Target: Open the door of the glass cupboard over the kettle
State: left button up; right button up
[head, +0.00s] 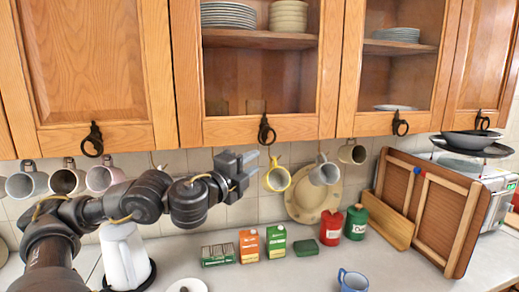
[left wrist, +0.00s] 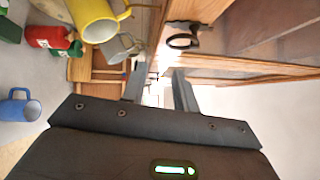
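The glass cupboard's door (head: 191,75) over the counter looks closed, with a dark ring handle (head: 265,130) at its lower edge. The white kettle (head: 127,262) stands on a dark base at lower left, its top partly hidden by my left arm. My left gripper (head: 253,164) is open and empty, pointing right, below and slightly left of that handle and not touching it. In the left wrist view the two fingers (left wrist: 159,88) stand apart with nothing between them. A dark ring handle (left wrist: 183,39) shows above them; I cannot tell which door it belongs to. My right gripper is not in view.
A second glass door with a ring handle (head: 400,124) is to the right. Hanging mugs, including a yellow one (head: 277,179), are close to my left gripper. Boxes, canisters and a blue mug (head: 352,281) stand on the counter. A wooden rack (head: 440,205) leans at right.

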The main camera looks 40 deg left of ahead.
aim_at(266, 144)
pick_arm(q)
jog(key=shift+y, duration=0.5)
jog(key=x, duration=0.3)
jog(key=r+x, duration=0.1)
jog(key=x, duration=0.2)
jog(key=a+p+x, duration=0.1)
jog(key=x, duration=0.3)
jog(key=shift+s+r, duration=0.1)
jog(key=shift+r, duration=0.15)
grip_shut()
